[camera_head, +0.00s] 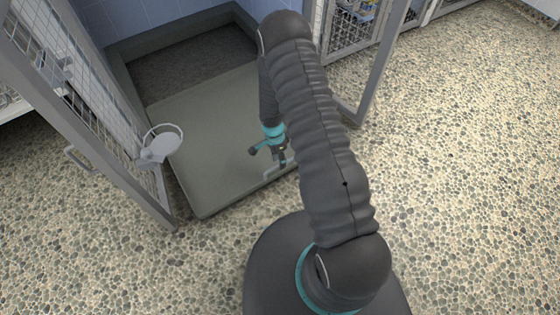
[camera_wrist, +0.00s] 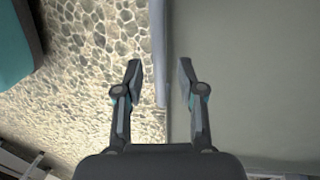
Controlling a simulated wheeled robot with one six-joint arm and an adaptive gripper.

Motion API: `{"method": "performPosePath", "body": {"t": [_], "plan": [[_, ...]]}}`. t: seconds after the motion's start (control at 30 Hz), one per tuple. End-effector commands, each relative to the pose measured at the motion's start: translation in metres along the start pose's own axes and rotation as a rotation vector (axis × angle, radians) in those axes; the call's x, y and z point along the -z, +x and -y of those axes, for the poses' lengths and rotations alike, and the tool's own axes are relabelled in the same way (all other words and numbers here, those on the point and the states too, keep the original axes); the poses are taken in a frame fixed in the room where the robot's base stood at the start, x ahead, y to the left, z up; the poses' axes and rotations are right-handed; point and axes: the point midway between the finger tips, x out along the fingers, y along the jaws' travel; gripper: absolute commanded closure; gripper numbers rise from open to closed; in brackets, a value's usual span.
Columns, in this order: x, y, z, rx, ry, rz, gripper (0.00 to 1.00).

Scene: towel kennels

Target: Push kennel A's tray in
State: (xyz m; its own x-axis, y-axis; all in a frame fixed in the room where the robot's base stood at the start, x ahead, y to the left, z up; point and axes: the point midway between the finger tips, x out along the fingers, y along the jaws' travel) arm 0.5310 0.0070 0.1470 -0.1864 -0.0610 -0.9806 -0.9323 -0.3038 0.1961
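A flat grey-green tray (camera_head: 215,140) extends from the tiled kennel, with its front end out over the pebbled floor. No letter shows on this kennel, so I cannot tell its name from a label. My gripper (camera_head: 270,158) is low at the tray's front edge, partly hidden behind my arm. In the wrist view my gripper (camera_wrist: 159,78) is open, with a finger on each side of a pale grey bar (camera_wrist: 160,45) along the edge of the tray (camera_wrist: 250,75). The fingers look apart from the bar; contact is not clear.
A mesh door (camera_head: 100,115) with a ring holder (camera_head: 162,143) stands open on the left. Another grey door frame (camera_head: 378,70) stands on the right, close to my arm. The pebbled floor (camera_head: 470,150) is clear at the right and in front.

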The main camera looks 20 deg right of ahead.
Motion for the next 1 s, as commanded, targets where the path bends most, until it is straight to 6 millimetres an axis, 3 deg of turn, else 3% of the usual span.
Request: {"method": "performPosePath", "body": {"t": [0.43,0.6,1.0], "plan": [[-0.0001,0.0097,0.0003,0.001,-0.001,0.0,0.61],[-0.0001,0.0096,0.0003,0.001,-0.001,0.0,1.0],[0.0053,0.0099,0.0042,0.004,0.009,0.001,1.0]]}}
